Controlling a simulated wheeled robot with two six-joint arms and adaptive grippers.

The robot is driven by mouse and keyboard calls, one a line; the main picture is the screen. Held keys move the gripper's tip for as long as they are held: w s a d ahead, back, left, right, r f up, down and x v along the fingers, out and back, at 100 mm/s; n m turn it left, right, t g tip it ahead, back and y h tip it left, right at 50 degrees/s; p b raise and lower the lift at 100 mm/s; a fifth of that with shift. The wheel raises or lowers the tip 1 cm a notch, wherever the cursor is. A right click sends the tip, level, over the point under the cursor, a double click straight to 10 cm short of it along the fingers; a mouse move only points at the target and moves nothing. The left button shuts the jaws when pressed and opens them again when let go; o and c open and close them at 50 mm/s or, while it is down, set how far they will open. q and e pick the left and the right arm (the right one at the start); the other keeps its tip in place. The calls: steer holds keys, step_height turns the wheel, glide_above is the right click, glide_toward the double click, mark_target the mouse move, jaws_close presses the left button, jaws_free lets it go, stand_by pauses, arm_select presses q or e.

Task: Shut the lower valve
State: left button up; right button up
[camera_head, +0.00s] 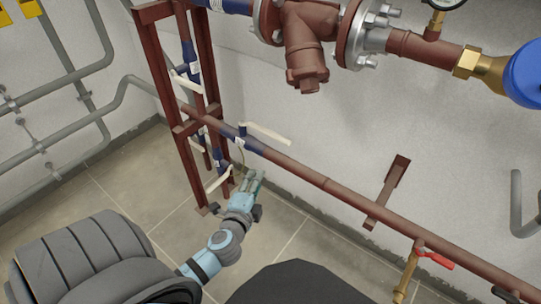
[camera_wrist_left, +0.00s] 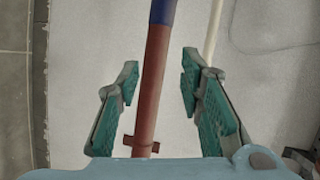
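Several white-levered valves sit on the pipes around the red-brown frame. One long white lever (camera_head: 265,132) stands off the blue section of the sloping red-brown pipe. A lower white lever (camera_head: 218,180) is near the foot of the frame. I cannot tell which one is the lower valve. My left gripper (camera_head: 254,178) is just right of the lower lever in the head view. In the left wrist view its teal fingers (camera_wrist_left: 160,95) are wide apart and empty. A white lever (camera_wrist_left: 213,30) shows at the top of that view. My right gripper is not seen.
The sloping pipe (camera_head: 325,184) crosses the view and appears between the fingers in the left wrist view (camera_wrist_left: 150,85). The red-brown frame (camera_head: 185,150) stands left of the gripper. A red-handled valve (camera_head: 436,260) is at lower right. Grey pipes (camera_head: 60,143) line the left wall.

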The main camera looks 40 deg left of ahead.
mark_target(270, 137)
arm_select(q)
step_height(270, 137, up, 5)
steer(key=m+t+y+b, duration=0.1)
steer(key=t+b, duration=0.1)
steer(key=t, duration=0.1)
steer(key=shift+g, duration=0.3)
steer(key=b+x, duration=0.1)
steer(key=x, duration=1.2)
steer(key=shift+w+r+b, duration=0.1)
steer(key=shift+w+b, duration=0.3)
steer(key=shift+w, duration=0.05)
steer(key=shift+w+a, duration=0.1)
steer(key=shift+w, duration=0.2)
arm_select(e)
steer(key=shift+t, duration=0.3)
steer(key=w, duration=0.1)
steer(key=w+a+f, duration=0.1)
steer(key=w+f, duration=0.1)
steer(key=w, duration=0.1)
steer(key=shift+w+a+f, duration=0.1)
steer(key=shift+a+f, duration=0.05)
arm_select(q)
jaws_close()
